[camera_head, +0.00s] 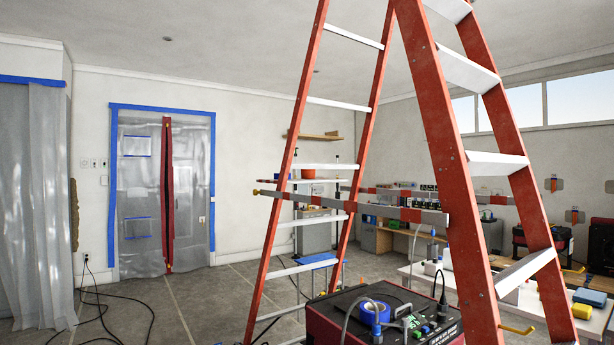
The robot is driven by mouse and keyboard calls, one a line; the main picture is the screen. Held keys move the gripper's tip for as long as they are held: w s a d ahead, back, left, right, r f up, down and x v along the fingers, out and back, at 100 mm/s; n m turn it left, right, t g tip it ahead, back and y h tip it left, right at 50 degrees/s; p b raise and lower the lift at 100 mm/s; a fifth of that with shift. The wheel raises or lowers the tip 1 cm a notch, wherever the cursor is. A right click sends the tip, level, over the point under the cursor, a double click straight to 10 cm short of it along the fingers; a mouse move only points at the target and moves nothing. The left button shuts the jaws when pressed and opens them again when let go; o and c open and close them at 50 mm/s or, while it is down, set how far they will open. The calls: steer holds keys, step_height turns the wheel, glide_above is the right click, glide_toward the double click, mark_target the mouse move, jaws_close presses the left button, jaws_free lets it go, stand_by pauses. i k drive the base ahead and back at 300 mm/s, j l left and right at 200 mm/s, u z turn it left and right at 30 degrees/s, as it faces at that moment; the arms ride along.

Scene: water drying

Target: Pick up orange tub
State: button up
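A small orange-red tub-like container (308,174) stands on a wall shelf near the back corner, seen through the ladder. It is far off and small, and the ladder's white rungs pass close by it, so its full shape is hard to make out. My gripper is not in view.
A tall orange stepladder (436,100) fills the middle and right foreground. A dark red machine (325,322) with blue tape on top stands low in front. A plastic-covered door (138,200) is at the left, with black cables (100,305) on the floor. Floor at left centre is mostly clear.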

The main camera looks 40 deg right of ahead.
mark_target(308, 174)
steer(key=i+j+u, duration=0.35)
steer(key=i+j, duration=0.2)
steer(key=i+j+u, duration=0.35)
steer(key=i, duration=0.25)
steer(key=i+z, duration=0.1)
steer(key=i, duration=0.45)
steer(key=i+j+z, duration=0.1)
steer(key=i, duration=0.4)
steer(key=i+j, duration=0.15)
steer(key=i, duration=0.35)
steer(key=i+z, duration=0.2)
steer(key=i, duration=0.45)
steer(key=i+z, duration=0.2)
steer(key=i, duration=0.5)
steer(key=i+j+z, duration=0.15)
steer(key=i, duration=0.5)
steer(key=i+z, duration=0.25)
steer(key=i, duration=0.7)
steer(key=i+j+z, duration=0.15)
steer(key=i+z, duration=0.15)
steer(key=i, duration=0.6)
steer(key=i+l+z, duration=0.15)
steer(key=i+z, duration=0.3)
steer(key=i, duration=0.2)
steer(key=i+j+z, duration=0.1)
steer(key=i+z, duration=0.3)
steer(key=i, duration=0.3)
steer(key=i+j+z, duration=0.3)
steer(key=i+z, duration=0.15)
steer(key=i, duration=0.2)
